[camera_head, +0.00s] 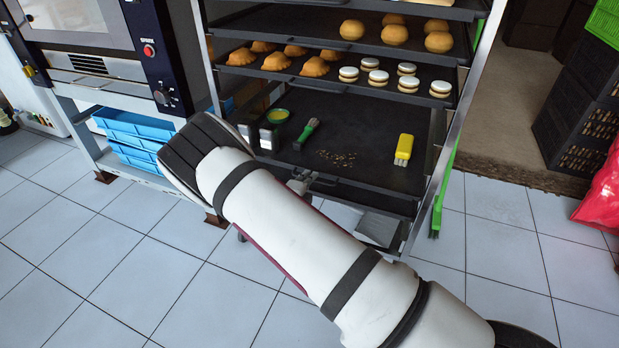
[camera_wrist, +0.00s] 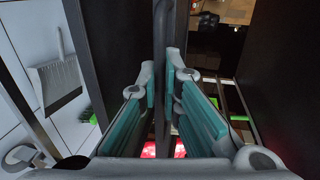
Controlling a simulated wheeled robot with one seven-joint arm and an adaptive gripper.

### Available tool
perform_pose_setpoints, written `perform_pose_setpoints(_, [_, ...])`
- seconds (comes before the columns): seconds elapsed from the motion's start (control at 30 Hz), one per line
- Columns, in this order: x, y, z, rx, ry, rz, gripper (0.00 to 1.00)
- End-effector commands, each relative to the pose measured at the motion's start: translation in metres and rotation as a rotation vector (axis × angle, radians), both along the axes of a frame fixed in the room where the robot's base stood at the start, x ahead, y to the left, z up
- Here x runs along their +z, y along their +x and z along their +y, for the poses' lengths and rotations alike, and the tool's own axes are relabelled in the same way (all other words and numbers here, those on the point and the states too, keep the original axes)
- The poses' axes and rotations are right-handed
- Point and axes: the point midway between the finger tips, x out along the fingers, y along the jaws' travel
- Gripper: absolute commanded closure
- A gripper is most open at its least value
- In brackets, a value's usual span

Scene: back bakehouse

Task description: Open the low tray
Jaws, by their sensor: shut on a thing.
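The low tray (camera_head: 374,150) is a dark, flat tray at the lowest level of those shown loaded in the metal rack. Its front edge lies close to the rack's front posts. My gripper (camera_head: 301,184) is at that front edge, largely hidden behind my arm in the head view. In the wrist view, my gripper (camera_wrist: 162,88) has its teal pads on both sides of a thin dark bar (camera_wrist: 161,45), which looks like the tray's front handle or rim. The jaws are shut on it. How far the tray is out is hard to tell.
On the low tray lie a green-handled brush (camera_head: 308,130), a yellow object (camera_head: 404,149), crumbs (camera_head: 337,158) and small containers. Pastries fill the trays above. An oven (camera_head: 90,50) stands left, black crates (camera_head: 580,120) right. A dustpan (camera_head: 378,228) is below. Floor in front is clear.

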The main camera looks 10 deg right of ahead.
Motion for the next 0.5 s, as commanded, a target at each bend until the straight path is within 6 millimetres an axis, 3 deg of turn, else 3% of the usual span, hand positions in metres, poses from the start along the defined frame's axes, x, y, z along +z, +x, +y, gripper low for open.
perform_pose_setpoints(0.27, [0.001, -0.041, 0.031, 0.006, 0.000, 0.006, 1.00])
perform_pose_setpoints(0.5, [0.001, -0.094, 0.069, 0.006, 0.000, 0.006, 1.00])
